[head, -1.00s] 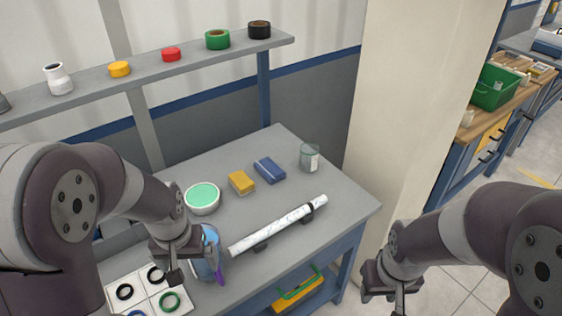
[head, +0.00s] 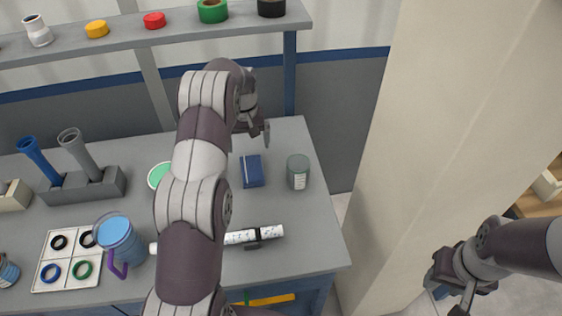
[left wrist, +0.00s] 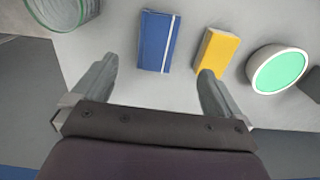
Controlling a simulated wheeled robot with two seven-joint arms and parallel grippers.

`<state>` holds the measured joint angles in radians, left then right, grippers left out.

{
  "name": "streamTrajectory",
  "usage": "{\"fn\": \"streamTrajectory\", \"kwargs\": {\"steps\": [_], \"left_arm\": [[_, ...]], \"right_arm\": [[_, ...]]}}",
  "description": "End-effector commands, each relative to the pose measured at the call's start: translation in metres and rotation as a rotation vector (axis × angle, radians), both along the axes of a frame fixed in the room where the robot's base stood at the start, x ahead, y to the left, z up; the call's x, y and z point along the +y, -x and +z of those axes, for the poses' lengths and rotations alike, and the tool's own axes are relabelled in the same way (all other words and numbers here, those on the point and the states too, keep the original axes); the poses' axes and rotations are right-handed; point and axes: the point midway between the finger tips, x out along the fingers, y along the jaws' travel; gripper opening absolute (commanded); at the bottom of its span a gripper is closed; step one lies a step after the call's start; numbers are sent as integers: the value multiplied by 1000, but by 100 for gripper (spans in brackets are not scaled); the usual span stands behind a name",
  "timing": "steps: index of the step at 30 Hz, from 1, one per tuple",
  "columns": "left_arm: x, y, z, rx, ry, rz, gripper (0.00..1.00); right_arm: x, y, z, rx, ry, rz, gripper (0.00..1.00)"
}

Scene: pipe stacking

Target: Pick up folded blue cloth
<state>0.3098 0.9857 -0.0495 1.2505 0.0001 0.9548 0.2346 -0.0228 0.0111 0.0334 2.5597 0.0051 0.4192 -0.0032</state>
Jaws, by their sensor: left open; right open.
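The folded blue cloth (head: 252,171) lies flat on the grey table, left of the glass jar. It also shows in the left wrist view (left wrist: 156,42) as a blue rectangle with a white stripe. My left gripper (head: 258,133) is over the back of the table, just beyond the cloth. In the left wrist view its open, empty fingers (left wrist: 157,82) point toward the cloth, which lies past the fingertips and between them. My right gripper (head: 462,290) hangs at the lower right, away from the table, open and holding nothing visible.
A glass jar (head: 298,172) stands right of the cloth. A yellow sponge-like block (left wrist: 215,50) lies beside the cloth, near the green-topped bowl (left wrist: 279,69). A white pipe (head: 254,236) lies nearer the front. A shelf (head: 130,47) runs behind, and a pillar (head: 440,100) stands right.

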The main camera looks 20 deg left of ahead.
Motion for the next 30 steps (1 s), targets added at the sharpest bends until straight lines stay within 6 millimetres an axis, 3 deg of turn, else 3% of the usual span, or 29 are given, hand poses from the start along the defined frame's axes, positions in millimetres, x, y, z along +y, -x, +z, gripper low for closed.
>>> {"fn": "streamTrajectory", "kwargs": {"steps": [5, 21, 30], "left_arm": [[3, 0, -30, 5, 2, 8, 100], [-1, -7, -118, 3, 1, 6, 100], [0, -8, -129, 0, 0, 6, 97]], "right_arm": [[0, 0, -2, 0, 0, 0, 43], [0, 0, 29, 0, 0, 0, 43], [0, 0, 28, 0, 0, 0, 43]]}}
